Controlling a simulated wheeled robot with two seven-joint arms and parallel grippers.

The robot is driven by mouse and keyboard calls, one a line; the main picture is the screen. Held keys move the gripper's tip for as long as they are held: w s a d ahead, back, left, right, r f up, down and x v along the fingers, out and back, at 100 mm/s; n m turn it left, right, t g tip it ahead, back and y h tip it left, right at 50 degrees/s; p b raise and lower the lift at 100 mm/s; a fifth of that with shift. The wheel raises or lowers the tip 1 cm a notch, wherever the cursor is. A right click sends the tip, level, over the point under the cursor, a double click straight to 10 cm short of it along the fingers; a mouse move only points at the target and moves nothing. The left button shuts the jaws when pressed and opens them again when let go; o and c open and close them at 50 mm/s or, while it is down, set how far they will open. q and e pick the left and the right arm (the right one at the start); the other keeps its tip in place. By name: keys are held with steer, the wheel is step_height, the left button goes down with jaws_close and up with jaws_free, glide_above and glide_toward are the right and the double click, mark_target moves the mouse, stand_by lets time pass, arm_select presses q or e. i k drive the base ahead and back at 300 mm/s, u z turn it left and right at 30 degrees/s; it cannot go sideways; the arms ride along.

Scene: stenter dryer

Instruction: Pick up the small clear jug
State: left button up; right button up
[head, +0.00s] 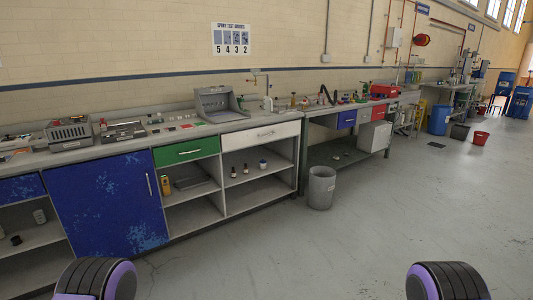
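I cannot make out the small clear jug for certain. Several small bottles and vessels (293,101) stand on the far part of the bench line, too small at this distance to tell apart. A pale upright item (268,103) stands near the bench tap, and I cannot tell what it is. Neither gripper is in view; only dark, purple-edged parts of my own arms show at the bottom left and bottom right.
A long grey worktop (240,126) runs along the brick wall, above a blue cabinet door (108,200) and open shelves. A grey bin (321,187) stands on the floor before the second bench.

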mark_target(268, 100)
steer(key=u, duration=0.2)
steer(key=i, duration=2.65)
steer(key=z, duration=0.35)
steer(key=i, duration=1.7)
steer(key=z, duration=0.4)
